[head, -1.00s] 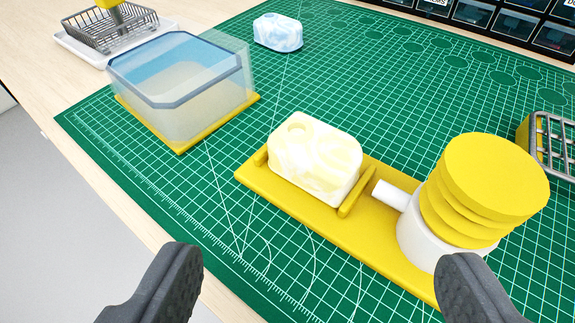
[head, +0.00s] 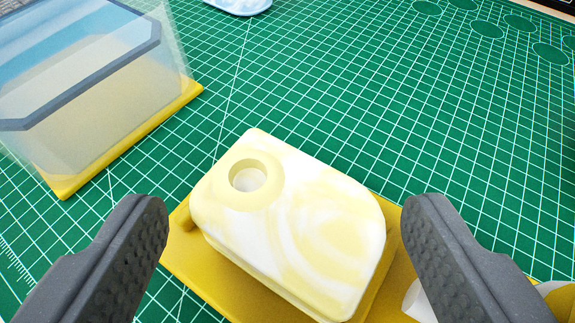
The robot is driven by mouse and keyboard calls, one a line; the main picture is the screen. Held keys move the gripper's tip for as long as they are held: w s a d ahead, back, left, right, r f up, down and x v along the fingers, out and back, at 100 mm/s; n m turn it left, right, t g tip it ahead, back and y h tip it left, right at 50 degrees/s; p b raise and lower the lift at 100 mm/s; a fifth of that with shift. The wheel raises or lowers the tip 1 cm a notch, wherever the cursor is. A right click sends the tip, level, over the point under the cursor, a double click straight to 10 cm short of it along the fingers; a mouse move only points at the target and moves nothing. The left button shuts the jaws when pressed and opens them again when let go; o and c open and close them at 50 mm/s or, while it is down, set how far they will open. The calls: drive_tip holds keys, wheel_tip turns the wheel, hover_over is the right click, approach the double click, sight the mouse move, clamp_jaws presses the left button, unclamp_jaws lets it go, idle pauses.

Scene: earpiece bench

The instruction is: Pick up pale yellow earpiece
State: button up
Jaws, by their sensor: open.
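The pale yellow earpiece (head: 300,222) is a block with rounded corners, swirled white and yellow, with a round hole near its upper left corner. It sits on a yellow holder plate (head: 197,262) in the lower middle of the head view. My gripper (head: 285,215) is open, with one dark finger to the left of the earpiece and the other to its right. Both fingers appear apart from it. The near part of the holder is cut off by the frame's lower edge.
A clear box with blue contents (head: 95,100) stands on a yellow base (head: 68,186) at upper left. A pale blue earpiece (head: 240,4) shows at the top edge. A white stub (head: 417,301) shows beside the right finger. The green gridded mat (head: 440,120) is clear behind the earpiece.

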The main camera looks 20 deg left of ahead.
drive_tip(key=shift+w+a+f, duration=0.2)
drive_tip(key=shift+w+f, duration=0.1)
drive_tip(key=shift+w, duration=0.3)
drive_tip(key=c, duration=0.8)
drive_tip(key=shift+r, duration=0.1)
drive_tip(key=shift+c, duration=0.2)
